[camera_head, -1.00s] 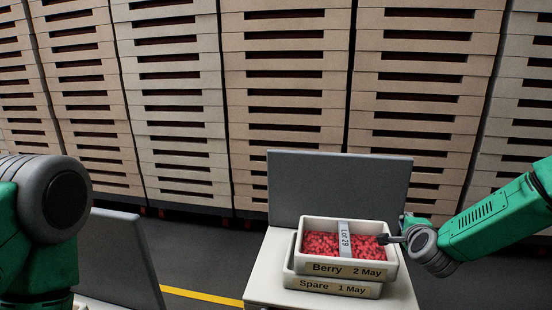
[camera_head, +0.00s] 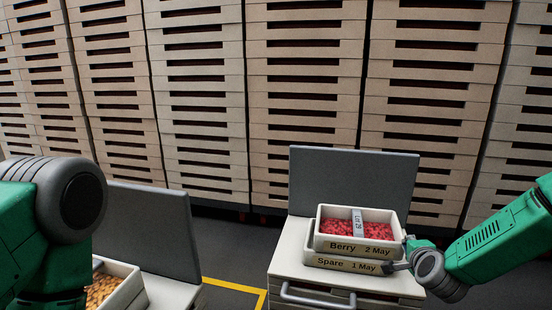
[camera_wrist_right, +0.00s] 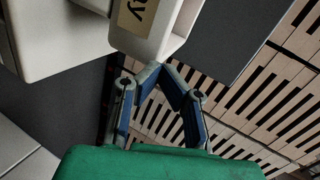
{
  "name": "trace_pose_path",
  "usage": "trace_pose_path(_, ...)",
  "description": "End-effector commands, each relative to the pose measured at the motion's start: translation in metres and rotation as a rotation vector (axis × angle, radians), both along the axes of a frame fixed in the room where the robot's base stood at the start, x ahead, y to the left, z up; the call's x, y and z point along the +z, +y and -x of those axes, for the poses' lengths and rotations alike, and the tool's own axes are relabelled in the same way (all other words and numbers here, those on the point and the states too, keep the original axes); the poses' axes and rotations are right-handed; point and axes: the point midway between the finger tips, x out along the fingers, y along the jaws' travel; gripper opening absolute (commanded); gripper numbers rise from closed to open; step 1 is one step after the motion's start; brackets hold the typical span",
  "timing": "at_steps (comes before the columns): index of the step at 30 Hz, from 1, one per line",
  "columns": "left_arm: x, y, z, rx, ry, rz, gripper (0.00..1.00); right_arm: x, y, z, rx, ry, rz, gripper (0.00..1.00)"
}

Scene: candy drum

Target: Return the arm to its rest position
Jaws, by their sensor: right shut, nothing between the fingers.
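My right arm comes in from the right in the head view. Its gripper (camera_head: 390,268) is shut and empty, low beside the right end of the stacked crates; whether it touches them I cannot tell. In the right wrist view the blue-padded fingers (camera_wrist_right: 163,68) come together just below the corner of a pale crate (camera_wrist_right: 150,38). The upper crate, marked Berry 2 May (camera_head: 345,248), holds red candies (camera_head: 335,227) under a grey Lot 29 strip (camera_head: 357,222). It sits on the crate marked Spare 1 May (camera_head: 343,264). My left gripper is out of view; only part of that arm shows.
The crates stand on a pale cart (camera_head: 283,262) with a grey back panel (camera_head: 350,183) and front handle (camera_head: 318,302). Another cart (camera_head: 180,292) at left carries a crate of orange-brown candies (camera_head: 100,290). Tall stacks of trays (camera_head: 300,100) fill the back. Floor shows between the carts.

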Motion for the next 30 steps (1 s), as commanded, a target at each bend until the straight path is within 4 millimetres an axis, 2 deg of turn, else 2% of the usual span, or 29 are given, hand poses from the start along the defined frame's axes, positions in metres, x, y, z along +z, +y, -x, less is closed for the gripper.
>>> trace_pose_path(5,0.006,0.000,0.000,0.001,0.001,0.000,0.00,-0.024,0.020,0.027,0.096,0.093,0.077,0.00)
trace_pose_path(8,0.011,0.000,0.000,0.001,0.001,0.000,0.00,-0.043,0.035,0.050,0.174,0.166,0.140,0.00)
trace_pose_path(11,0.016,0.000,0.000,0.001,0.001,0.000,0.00,-0.063,0.052,0.080,0.272,0.252,0.215,0.00)
trace_pose_path(13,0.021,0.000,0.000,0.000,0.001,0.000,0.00,-0.079,0.064,0.109,0.361,0.325,0.281,0.00)
trace_pose_path(14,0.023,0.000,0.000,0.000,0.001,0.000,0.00,-0.087,0.070,0.125,0.408,0.365,0.315,0.00)
trace_pose_path(17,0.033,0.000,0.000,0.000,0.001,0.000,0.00,-0.111,0.087,0.191,0.598,0.510,0.443,0.00)
trace_pose_path(18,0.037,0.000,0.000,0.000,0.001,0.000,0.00,-0.119,0.092,0.221,0.685,0.572,0.496,0.00)
trace_pose_path(20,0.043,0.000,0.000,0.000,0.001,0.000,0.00,-0.127,0.095,0.266,0.816,0.660,0.575,0.00)
trace_pose_path(21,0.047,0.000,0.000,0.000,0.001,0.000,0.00,-0.130,0.095,0.296,0.901,0.716,0.621,0.00)
trace_pose_path(24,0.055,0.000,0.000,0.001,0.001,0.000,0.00,-0.131,0.090,0.363,1.104,0.836,0.717,0.00)
trace_pose_path(27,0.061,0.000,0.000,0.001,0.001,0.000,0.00,-0.126,0.081,0.415,1.267,0.924,0.781,0.00)
trace_pose_path(30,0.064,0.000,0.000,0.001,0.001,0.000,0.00,-0.120,0.074,0.447,1.377,0.977,0.818,0.00)
